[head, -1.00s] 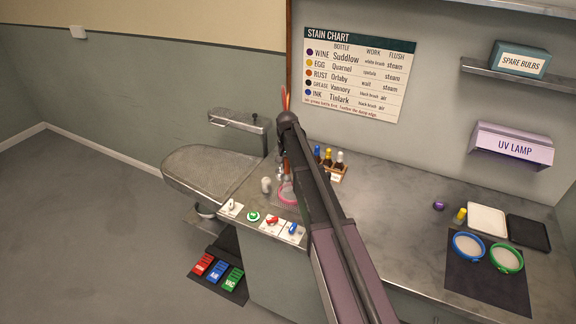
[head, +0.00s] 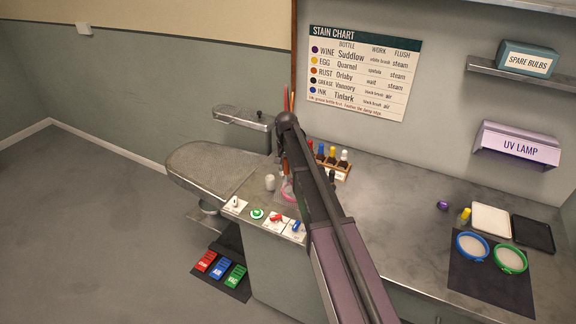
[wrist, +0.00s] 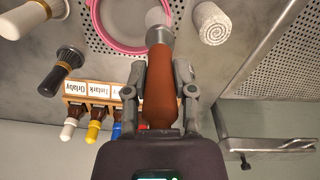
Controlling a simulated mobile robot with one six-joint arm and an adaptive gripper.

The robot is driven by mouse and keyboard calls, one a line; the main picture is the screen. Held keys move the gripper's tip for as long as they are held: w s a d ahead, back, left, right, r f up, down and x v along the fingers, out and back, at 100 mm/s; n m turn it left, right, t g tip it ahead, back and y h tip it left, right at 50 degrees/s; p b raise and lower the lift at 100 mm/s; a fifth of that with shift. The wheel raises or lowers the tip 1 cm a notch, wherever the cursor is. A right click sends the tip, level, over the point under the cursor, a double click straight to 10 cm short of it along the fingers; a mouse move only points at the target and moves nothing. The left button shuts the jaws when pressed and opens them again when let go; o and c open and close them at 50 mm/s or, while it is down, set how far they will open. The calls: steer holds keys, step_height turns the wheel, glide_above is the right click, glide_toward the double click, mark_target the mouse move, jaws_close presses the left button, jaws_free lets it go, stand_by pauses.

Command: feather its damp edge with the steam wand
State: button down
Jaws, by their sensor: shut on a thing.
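My gripper (wrist: 160,95) is shut on the brown handle of a wand (wrist: 157,92), which looks like the steam wand. The wand has a silver collar and a pale, blurred tip that I cannot make out clearly. The tip overlaps the right side of the pink hoop (wrist: 100,36) on the perforated counter plate. Whether they touch I cannot tell. In the head view my arm covers most of the gripper, and the pink hoop (head: 287,196) shows beside it. No damp edge can be made out in the hoop.
A white roll (wrist: 211,23) stands just right of the wand tip. A dark brush (wrist: 62,70) and a white-topped thing (wrist: 27,18) stand to the left. The bottle rack (wrist: 74,100) is close by the gripper. Pedals (head: 221,270) lie on the floor. The counter's middle (head: 385,200) is clear.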

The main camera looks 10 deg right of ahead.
steer(key=shift+s, duration=0.15)
steer(key=shift+s+a, duration=0.2)
steer(key=shift+s, duration=0.3)
steer(key=shift+s+a, duration=0.15)
steer(key=shift+s, duration=0.35)
steer(key=shift+s, duration=0.2)
stand_by(0.3)
steer(key=shift+s+d, duration=0.2)
steer(key=shift+s, duration=0.3)
steer(key=shift+s+d, duration=0.2)
steer(key=shift+s, duration=0.3)
steer(key=shift+s+d, duration=0.15)
steer(key=shift+s+d, duration=0.6)
steer(key=shift+d, duration=0.25)
steer(key=shift+d, duration=0.2)
stand_by(0.3)
